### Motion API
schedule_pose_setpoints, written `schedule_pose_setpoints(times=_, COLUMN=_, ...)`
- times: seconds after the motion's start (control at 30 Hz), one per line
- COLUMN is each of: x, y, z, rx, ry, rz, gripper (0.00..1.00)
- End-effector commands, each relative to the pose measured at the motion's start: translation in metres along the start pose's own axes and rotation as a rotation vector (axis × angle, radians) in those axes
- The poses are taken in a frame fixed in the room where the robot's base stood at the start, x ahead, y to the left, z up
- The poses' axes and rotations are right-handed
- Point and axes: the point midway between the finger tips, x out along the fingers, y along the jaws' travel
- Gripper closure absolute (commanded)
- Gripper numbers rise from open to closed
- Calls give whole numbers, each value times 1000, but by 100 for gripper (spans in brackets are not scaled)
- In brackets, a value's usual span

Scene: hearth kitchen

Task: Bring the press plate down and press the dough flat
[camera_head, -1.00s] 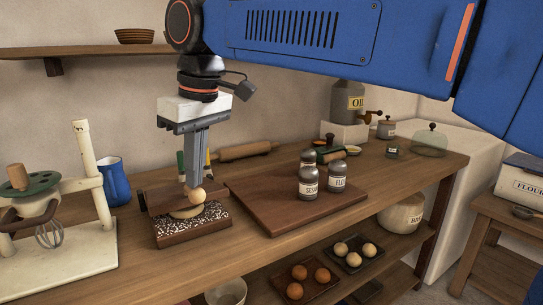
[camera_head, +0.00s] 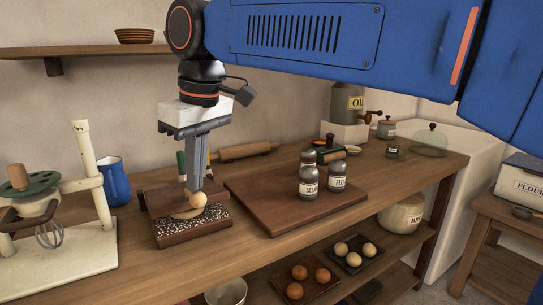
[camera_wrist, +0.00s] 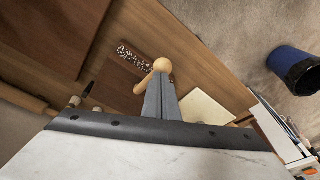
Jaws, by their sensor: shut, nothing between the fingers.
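The press stands on the bench at left centre in the head view, with a dark wooden base (camera_head: 193,230) speckled white on top. A pale tan disc (camera_head: 186,213) shows over the base; I cannot tell whether it is dough or part of the press. A round tan ball (camera_head: 199,199) sits at its upper side, and shows in the wrist view (camera_wrist: 162,65). My gripper (camera_head: 194,189) is shut and empty, pointing down, its tips close against the ball; contact is unclear. In the wrist view my fingers (camera_wrist: 160,88) hide part of the press.
A wooden board (camera_head: 285,215) with shakers (camera_head: 308,183) lies to the right. A blue jug (camera_head: 114,181) and a cream stand (camera_head: 92,170) with a whisk are at left. A rolling pin (camera_head: 245,151) lies behind. Trays of balls (camera_head: 355,253) are on the shelf below.

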Motion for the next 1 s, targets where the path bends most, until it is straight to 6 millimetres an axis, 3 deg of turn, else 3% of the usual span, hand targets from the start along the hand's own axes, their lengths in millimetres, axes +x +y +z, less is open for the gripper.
schedule_pose_setpoints(times=1.0, x=9, y=-2, z=6, rx=0, ry=-1, rz=0, gripper=100)
